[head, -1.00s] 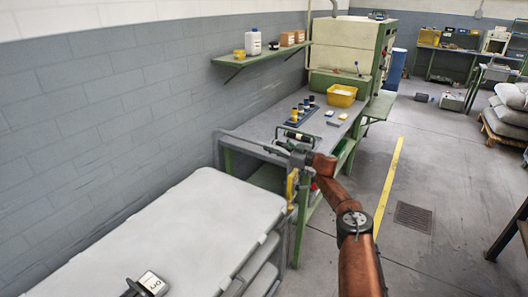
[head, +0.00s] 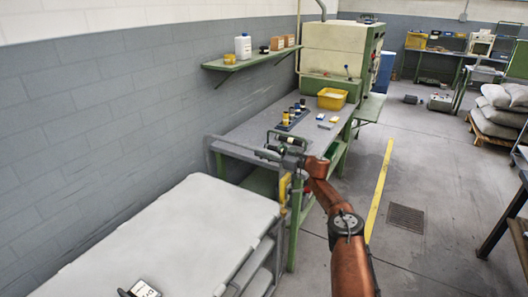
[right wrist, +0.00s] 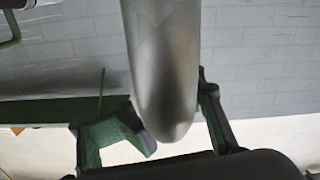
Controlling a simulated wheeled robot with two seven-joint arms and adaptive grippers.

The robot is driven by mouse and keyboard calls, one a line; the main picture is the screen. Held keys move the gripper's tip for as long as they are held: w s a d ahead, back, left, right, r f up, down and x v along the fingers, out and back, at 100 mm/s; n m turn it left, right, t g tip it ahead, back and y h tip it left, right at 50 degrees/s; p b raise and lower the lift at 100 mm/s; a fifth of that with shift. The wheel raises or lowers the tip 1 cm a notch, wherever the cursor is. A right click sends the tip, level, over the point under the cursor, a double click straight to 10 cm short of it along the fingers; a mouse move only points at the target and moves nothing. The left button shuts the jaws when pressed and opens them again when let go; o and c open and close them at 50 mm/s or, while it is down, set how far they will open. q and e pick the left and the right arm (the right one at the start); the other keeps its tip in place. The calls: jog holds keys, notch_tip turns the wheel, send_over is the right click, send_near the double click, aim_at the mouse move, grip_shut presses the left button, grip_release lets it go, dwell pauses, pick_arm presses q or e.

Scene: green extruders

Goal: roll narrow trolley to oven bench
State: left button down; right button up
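The narrow trolley, with a white slab top (head: 165,235) and layers below, stands at lower left along the wall. Its grey handle rail (head: 228,150) rises at the far end, close to the near edge of the green-framed oven bench (head: 245,128). My right gripper (head: 284,148) is at the right part of this rail. In the right wrist view, a thick grey bar (right wrist: 162,75) lies between the fingers, which look closed on its two sides; the contact is partly hidden. My left gripper is not recognisable in view.
A cream and green oven (head: 335,52) stands beyond the bench. A yellow tub (head: 332,99) and small bottles are on the bench top. A wall shelf (head: 250,60) hangs above. Floor right of the bench is open, with a yellow line (head: 379,190) and sacks (head: 497,115) farther right.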

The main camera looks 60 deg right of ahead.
jog(key=shift+a+f, duration=0.1)
jog(key=shift+s+f, duration=0.2)
jog(key=shift+s, duration=0.25)
jog(key=shift+s+r, duration=0.15)
jog(key=shift+s, duration=2.65)
jog(key=shift+s+r, duration=0.1)
jog(key=shift+s, duration=2.7)
jog(key=shift+w+a, duration=0.1)
